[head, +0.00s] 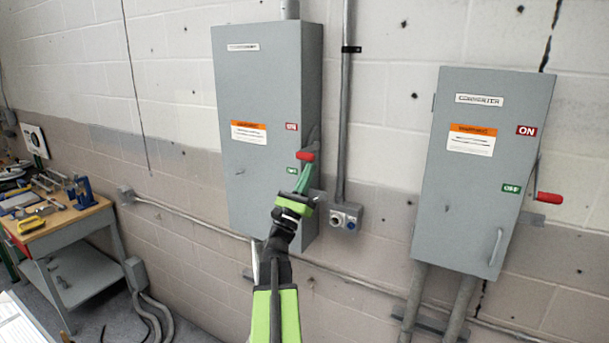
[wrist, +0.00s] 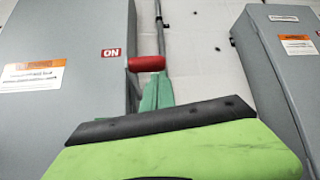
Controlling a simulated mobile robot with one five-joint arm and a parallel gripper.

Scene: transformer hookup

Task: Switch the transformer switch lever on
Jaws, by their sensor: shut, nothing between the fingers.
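The left grey switch box (head: 255,85) is on the wall; its name label is too blurred to read surely. The red-handled lever (head: 306,156) is on its right side, between a red ON label (head: 292,127) and a green label (head: 292,170). My gripper (head: 303,180) is shut and empty, with its green fingers pointing up just below the red handle. In the wrist view the fingertips (wrist: 156,92) are right under the red handle (wrist: 147,63), and the ON label (wrist: 111,53) is to its left. I cannot tell whether they touch.
A second grey box (head: 470,180) stands on the right, with its own red lever (head: 549,198) near its OFF label (head: 511,188). A conduit (head: 346,100) and small control box (head: 345,218) are between the boxes. A workbench (head: 60,220) with tools is at left.

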